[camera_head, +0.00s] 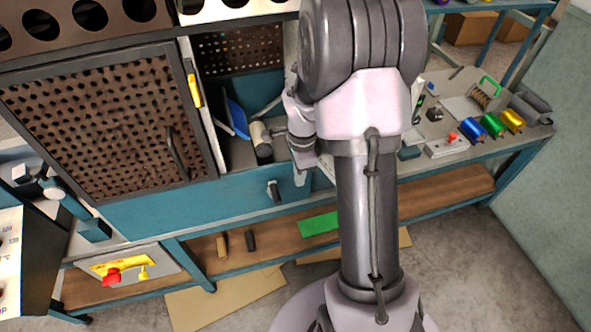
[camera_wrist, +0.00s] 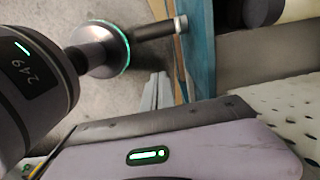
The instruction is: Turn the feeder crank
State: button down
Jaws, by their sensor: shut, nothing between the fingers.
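A short black handle with a pale metal end (camera_head: 273,190) sticks out from the teal front panel, below the opening beside the perforated door. I take it for the feeder crank, but cannot be sure. What looks like the same black handle (camera_wrist: 157,30) shows at the top of the wrist view, close to the teal panel edge. My gripper (camera_wrist: 160,90) is shut and empty. Its pale fingers appear below the black handle in the wrist view, apart from it. In the head view my arm hides most of the gripper.
A cream roller (camera_head: 262,140) sits in the opening above the handle. The perforated door (camera_head: 95,125) is at left. Blue, green and gold foil rolls (camera_head: 493,124) lie on the right bench.

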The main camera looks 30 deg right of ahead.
aim_at(276, 198)
jog(key=a+f, duration=0.1)
jog(key=a, duration=0.1)
jog(key=w+a+f+b, duration=0.1)
jog(key=a+f, duration=0.1)
jog(key=shift+w+f, duration=0.1)
jog(key=shift+f, duration=0.2)
